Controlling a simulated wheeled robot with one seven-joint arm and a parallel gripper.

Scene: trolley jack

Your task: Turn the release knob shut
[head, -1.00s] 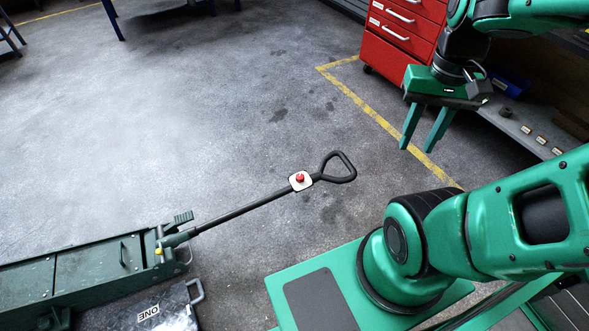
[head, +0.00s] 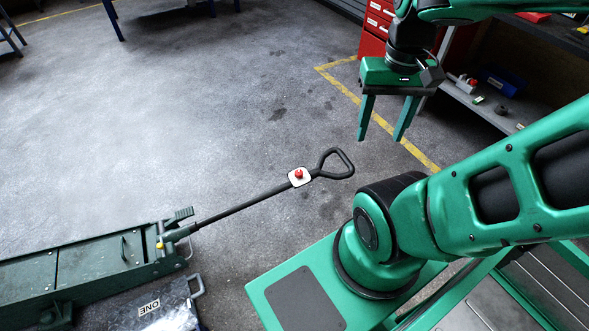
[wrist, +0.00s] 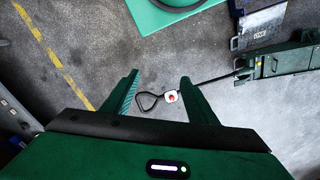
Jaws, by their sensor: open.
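The release knob (head: 299,174) is a small red knob on a pale square plate on the jack's handle (head: 245,205), just below the black loop grip. The dark green trolley jack (head: 90,262) lies at the lower left. My gripper (head: 381,138) is open and empty, pointing down, above and to the right of the knob and apart from it. In the wrist view, my gripper (wrist: 158,82) has its fingers spread, and the red knob (wrist: 171,98) shows below, between the fingers and nearer the right one. The knob's turned position is too small to tell.
A red drawer cabinet (head: 376,25) and a shelf with small items (head: 480,95) stand behind my arm. A dark case marked ONE (head: 160,312) lies beside the jack. The grey floor around the handle is clear, with a yellow line to its right.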

